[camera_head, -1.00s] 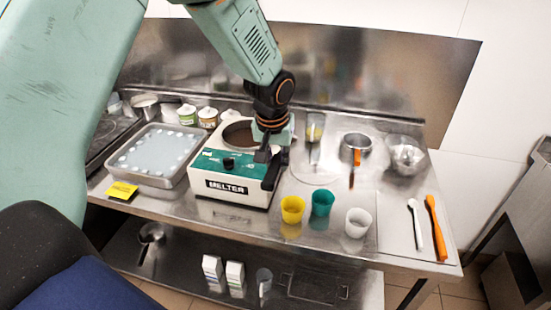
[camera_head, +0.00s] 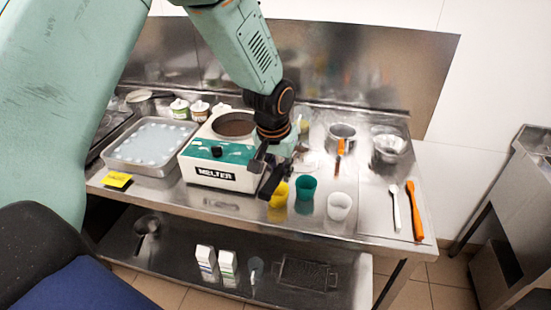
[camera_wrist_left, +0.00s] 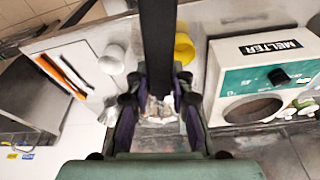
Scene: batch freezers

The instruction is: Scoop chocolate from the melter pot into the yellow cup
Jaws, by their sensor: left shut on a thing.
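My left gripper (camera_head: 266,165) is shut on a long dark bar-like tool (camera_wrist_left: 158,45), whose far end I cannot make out. It hangs just right of the melter (camera_head: 214,174), above and behind the yellow cup (camera_head: 278,197). The melter pot (camera_head: 233,126) is open with brown chocolate in it. The gripper partly hides the yellow cup, which stands upright on the table; in the wrist view the yellow cup (camera_wrist_left: 184,48) shows right beside the dark tool. I cannot see what is inside it. My right gripper is not in view.
A teal cup (camera_head: 305,190) and a white cup (camera_head: 339,206) stand right of the yellow cup. White and orange utensils (camera_head: 415,212) lie at the right. A metal tray (camera_head: 150,165) sits left of the melter. A pan and bowls stand behind. The front table strip is mostly clear.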

